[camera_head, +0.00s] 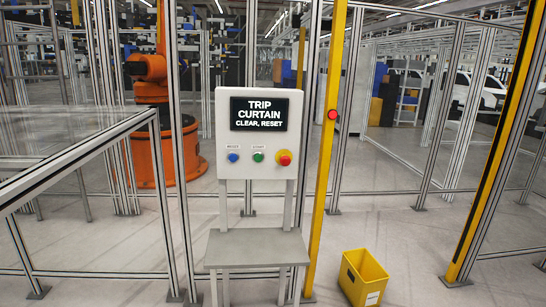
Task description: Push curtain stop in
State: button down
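A light grey control panel (218,128) stands upright near the middle of the picture, facing me. Its black display (259,114) reads "TRIP CURTAIN CLEAR, RESET". Below it are a blue button (233,157), a green button (258,156) and, at the right, a red mushroom-shaped stop button (285,158) on a yellow collar. I cannot tell from here whether this stop is in or out. A round red piece (332,114) shows on the yellow post (323,190) just right of the panel. My gripper is out of view.
A grey shelf (257,247) sticks out below the panel. A yellow bin (362,277) stands on the floor at its right. Metal-framed clear fencing stands on both sides, with an orange robot arm (150,135) behind it at left. Another yellow post (497,140) stands at right. Floor between the posts is clear beyond the bin.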

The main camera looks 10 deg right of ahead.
aim_at(285, 162)
jog(key=z, duration=0.05)
jog(key=i, duration=2.85)
jog(key=z, duration=0.7)
